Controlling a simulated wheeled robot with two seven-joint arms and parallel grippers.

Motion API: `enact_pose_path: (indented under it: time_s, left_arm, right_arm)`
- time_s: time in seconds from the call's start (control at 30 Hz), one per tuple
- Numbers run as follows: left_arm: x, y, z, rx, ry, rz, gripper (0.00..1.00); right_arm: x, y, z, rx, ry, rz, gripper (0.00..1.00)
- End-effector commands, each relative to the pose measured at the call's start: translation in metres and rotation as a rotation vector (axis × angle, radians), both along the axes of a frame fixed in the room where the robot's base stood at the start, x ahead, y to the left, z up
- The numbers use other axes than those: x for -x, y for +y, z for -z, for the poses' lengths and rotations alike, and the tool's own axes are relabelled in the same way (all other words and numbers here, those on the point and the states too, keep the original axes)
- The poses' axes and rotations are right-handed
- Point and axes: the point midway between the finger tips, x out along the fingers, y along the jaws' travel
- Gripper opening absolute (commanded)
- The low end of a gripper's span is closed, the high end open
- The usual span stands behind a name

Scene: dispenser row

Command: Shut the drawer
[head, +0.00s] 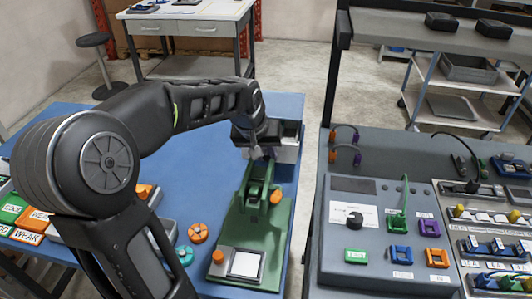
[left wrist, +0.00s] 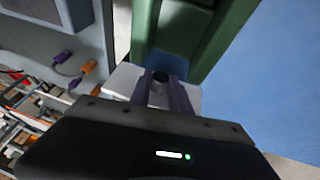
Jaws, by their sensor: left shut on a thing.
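The drawer (head: 286,154) is a light-grey box front on a dark unit at the far end of the blue table, behind the green fixture. My left gripper (head: 259,152) is at this drawer, partly hidden by its own wrist. In the left wrist view, the two dark fingers of the gripper (left wrist: 160,92) are closed around a small dark round knob (left wrist: 159,76), with light-grey drawer surface (left wrist: 124,79) on both sides. How far the drawer stands out is hard to tell. My right gripper is not in view.
The green fixture (head: 250,225) stands just in front of the drawer. Orange and teal round parts (head: 198,233) and labelled bins (head: 25,215) lie left on the blue table (head: 210,150). A grey control panel (head: 380,225) is at right, across a narrow gap.

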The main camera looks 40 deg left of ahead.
Motion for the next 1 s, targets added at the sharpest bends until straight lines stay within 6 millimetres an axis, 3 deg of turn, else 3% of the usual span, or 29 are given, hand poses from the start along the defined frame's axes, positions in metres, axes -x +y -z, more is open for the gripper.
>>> enact_pose_path:
  time_s: [0.1, 1.0]
  left_arm:
    - [0.0, 0.0001, -0.0001, 0.0, 0.0, 0.0, 0.0]
    - [-0.0001, 0.0002, -0.0004, 0.0, -0.001, -0.001, 0.0]
  right_arm:
    - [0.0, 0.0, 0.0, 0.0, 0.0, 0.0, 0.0]
    - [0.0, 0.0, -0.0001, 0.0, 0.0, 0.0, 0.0]
